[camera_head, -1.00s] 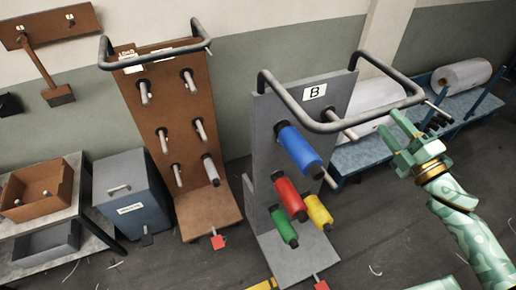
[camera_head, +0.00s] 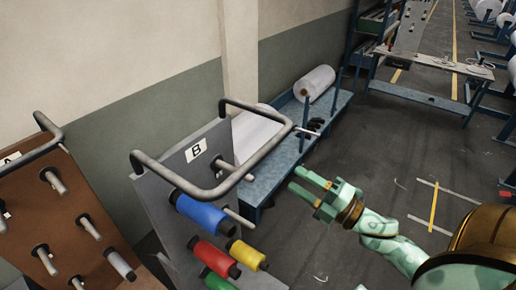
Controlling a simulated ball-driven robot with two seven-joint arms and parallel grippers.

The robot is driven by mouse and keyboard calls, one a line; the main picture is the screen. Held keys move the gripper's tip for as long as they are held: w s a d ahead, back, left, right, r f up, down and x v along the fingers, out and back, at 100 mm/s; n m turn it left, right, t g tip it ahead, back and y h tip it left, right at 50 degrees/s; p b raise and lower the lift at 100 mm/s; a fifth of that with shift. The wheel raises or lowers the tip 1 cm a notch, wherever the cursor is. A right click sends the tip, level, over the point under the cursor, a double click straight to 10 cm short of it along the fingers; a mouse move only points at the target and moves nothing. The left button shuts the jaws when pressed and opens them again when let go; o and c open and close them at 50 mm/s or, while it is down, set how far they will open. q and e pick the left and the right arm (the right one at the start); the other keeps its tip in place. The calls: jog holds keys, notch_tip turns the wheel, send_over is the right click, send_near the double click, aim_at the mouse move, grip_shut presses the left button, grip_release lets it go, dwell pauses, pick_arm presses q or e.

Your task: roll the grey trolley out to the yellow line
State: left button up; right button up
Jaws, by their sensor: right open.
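The grey trolley (camera_head: 163,215) stands at the lower middle, an upright grey panel with a "B" label and a bent grey handle (camera_head: 263,153) at its top. Its pegs carry blue (camera_head: 200,212), red (camera_head: 212,251), yellow and green spools. Its base is out of the frame. My right gripper (camera_head: 294,178) is open and empty, just right of the handle in the picture, with its fingers pointing toward it. A short yellow line (camera_head: 434,205) lies on the floor at the right between white marks. My left gripper is not in view.
A brown peg trolley (camera_head: 75,215) stands at the left. A blue rack (camera_head: 265,182) with white rolls is along the wall behind the grey trolley. A work table (camera_head: 425,85) stands at the far right. Dark floor (camera_head: 360,155) between them is mostly open.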

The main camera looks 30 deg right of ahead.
jog(key=p, duration=0.2)
send_near(257, 153)
jog(key=w, duration=0.2)
jog(key=x, duration=0.3)
jog(key=p+x, duration=0.1)
jog(key=x, duration=0.1)
jog(key=p+x, duration=0.1)
jog(key=x, duration=0.2)
jog(key=shift+w+a+f, duration=0.15)
jog(key=shift+w+f, duration=0.15)
jog(key=shift+w, duration=0.05)
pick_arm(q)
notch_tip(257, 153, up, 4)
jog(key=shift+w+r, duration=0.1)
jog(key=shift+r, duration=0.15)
pick_arm(e)
jog(key=shift+w+a, duration=0.2)
jog(key=shift+w, duration=0.2)
grip_shut()
jog(key=shift+f, duration=0.1)
